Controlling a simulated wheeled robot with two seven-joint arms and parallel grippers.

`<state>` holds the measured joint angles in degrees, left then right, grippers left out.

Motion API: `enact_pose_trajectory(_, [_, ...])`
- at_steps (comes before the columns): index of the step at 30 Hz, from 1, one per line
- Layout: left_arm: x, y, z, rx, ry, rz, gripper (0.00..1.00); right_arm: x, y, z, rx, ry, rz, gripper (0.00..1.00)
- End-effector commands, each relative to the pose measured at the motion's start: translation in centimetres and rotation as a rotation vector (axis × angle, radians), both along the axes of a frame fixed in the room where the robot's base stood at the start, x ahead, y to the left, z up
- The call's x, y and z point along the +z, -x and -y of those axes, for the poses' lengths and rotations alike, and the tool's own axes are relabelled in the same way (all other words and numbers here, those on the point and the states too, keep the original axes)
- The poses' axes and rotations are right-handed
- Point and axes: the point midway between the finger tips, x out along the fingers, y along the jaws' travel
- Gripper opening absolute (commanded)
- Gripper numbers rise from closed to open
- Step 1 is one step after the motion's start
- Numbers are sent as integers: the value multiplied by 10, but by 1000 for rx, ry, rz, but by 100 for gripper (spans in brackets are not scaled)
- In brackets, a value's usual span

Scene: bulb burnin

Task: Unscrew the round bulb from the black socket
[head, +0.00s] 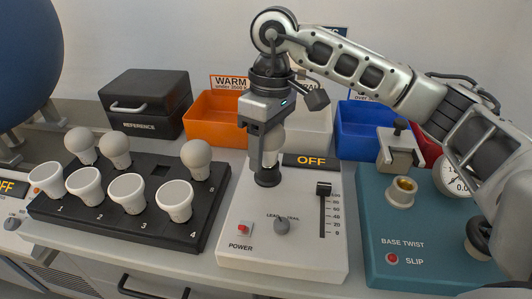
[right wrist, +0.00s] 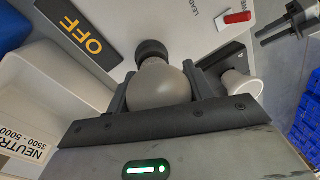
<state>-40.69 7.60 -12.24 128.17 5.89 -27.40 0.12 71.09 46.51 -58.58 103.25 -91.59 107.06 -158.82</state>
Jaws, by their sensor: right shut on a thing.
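The round bulb (right wrist: 160,85) is a grey-white globe held between the two fingers of my right gripper (head: 267,145), which is shut on it. In the head view, the fingers cover much of the bulb (head: 272,141). The black socket (head: 267,177) stands on the white console directly below, and its dark collar meets the bulb's neck in the right wrist view (right wrist: 151,49). I cannot tell how far the thread is engaged. A dark two-fingered shape at the upper right of the right wrist view looks like my left gripper (right wrist: 268,34), open and empty.
The white console (head: 245,207) shows OFF. A teal twist station (head: 385,268) is on the right. Orange (head: 205,118) and blue (head: 362,130) bins and a black reference box (head: 150,100) stand behind.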

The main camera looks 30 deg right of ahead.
Motion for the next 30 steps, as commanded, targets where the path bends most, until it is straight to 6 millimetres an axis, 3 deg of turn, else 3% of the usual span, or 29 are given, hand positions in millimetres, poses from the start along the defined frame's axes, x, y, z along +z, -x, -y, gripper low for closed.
enact_pose_trajectory(3, [1, 0, 0, -2, -2, 1, 36, 1, 0, 0, -3, 1, 1, 30])
enact_pose_trajectory(4, [1, 0, 0, -2, -2, 1, 36, 1, 0, 0, -4, 1, 1, 55])
enact_pose_trajectory(6, [1, 0, 0, -4, -2, 1, 36, 1, 0, 0, -4, 1, 1, 69])
enact_pose_trajectory(16, [-4, 0, 0, -5, -2, 0, 36, -1, 0, 0, -66, 0, 2, 69])
enact_pose_trajectory(30, [-28, 0, 1, -6, -2, -1, 36, -1, -1, 2, -888, -1, 4, 69])
